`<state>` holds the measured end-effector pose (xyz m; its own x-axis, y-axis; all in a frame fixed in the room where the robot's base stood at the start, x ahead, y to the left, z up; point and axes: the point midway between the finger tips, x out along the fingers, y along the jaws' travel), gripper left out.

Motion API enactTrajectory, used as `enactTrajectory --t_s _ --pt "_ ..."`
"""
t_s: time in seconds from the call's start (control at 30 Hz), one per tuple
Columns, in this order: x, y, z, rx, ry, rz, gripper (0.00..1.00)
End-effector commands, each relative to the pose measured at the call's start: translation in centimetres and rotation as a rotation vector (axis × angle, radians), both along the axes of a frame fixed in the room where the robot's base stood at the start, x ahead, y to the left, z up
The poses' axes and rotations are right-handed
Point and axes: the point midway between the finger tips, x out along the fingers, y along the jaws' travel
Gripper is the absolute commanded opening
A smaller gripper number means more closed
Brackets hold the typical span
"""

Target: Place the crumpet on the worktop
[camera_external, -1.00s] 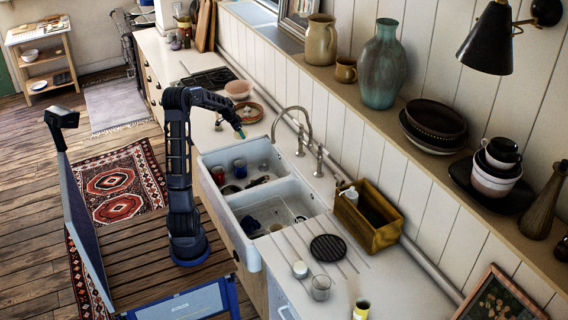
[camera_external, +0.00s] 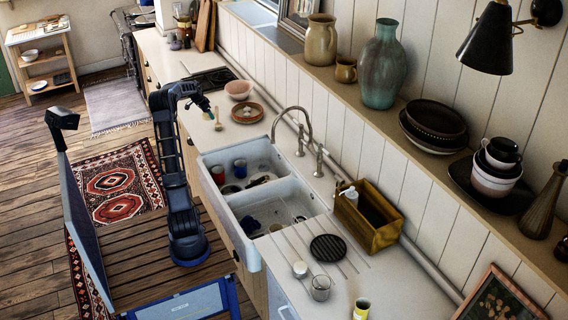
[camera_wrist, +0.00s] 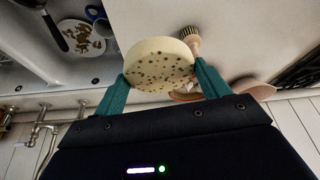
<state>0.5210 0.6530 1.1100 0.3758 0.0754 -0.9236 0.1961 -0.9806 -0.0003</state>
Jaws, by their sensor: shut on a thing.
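The crumpet (camera_wrist: 158,66) is a round, pale cream disc with brown holes. In the wrist view it sits between the teal fingers of my gripper (camera_wrist: 160,78), which is shut on it. In the external view my gripper (camera_external: 206,110) is above the worktop (camera_external: 222,139), beyond the far end of the sink. The crumpet is too small to make out there. The pale worktop also shows in the wrist view (camera_wrist: 260,30) behind the crumpet. I cannot tell how high the crumpet is above it.
A wooden brush (camera_external: 217,121) stands on the worktop close to my gripper; the crumpet partly overlaps it in the wrist view (camera_wrist: 190,40). A terracotta dish (camera_external: 259,117) and pink bowl (camera_external: 239,90) are to the right. The double sink (camera_external: 208,160) holds several dishes.

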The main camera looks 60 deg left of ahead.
Motion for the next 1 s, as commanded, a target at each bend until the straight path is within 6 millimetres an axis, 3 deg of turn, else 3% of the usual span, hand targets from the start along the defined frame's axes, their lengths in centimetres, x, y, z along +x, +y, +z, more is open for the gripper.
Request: enactTrajectory --t_s 0.3,0.5,0.77,1.0 --pt "0.0 -0.1 -7.1 -0.004 0.0 -0.001 0.62" --pt "0.0 -0.1 -10.7 -0.003 0.001 -0.002 0.62" --pt "0.0 0.0 -12.3 -0.001 0.0 -0.001 0.62" --pt "0.0 -0.1 -15.2 -0.002 0.001 -0.001 0.62"
